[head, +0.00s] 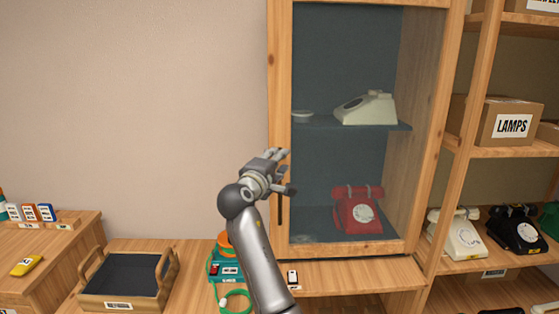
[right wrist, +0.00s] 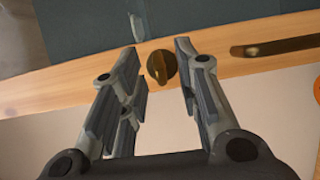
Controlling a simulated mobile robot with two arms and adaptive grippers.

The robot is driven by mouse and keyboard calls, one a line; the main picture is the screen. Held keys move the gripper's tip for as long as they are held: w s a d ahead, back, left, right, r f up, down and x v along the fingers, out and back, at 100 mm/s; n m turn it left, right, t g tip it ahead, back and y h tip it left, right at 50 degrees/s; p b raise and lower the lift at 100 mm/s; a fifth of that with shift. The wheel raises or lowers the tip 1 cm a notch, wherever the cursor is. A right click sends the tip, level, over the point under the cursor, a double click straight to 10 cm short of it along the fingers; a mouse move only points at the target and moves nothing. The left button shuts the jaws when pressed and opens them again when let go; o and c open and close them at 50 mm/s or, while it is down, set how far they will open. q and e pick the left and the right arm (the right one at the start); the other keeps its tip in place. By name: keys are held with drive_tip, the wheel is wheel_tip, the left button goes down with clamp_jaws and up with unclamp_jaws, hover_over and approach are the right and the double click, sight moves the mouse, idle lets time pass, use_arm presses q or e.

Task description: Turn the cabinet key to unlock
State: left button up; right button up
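The cabinet (head: 282,60) has a wooden-framed glass door and stands at the centre right of the head view. In the right wrist view, a brass key (right wrist: 161,67) sits in the door's wooden frame (right wrist: 215,67). My right gripper (head: 280,156) is at the door's left frame, its fingers open. In the wrist view the fingers are on either side of the key, with a visible gap on both sides. In the head view the gripper hides the key. My left gripper is not in view.
A dark door handle (head: 279,208) is just below the gripper. The cabinet holds a cream phone (head: 370,108) and a red phone (head: 358,210). A wooden tray (head: 171,270) stands on the counter at left. Shelves with phones and a LAMPS box (head: 490,122) are at right.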

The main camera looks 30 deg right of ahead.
drive_tip(key=v, duration=1)
drive_tip(key=shift+a+f, duration=0.1)
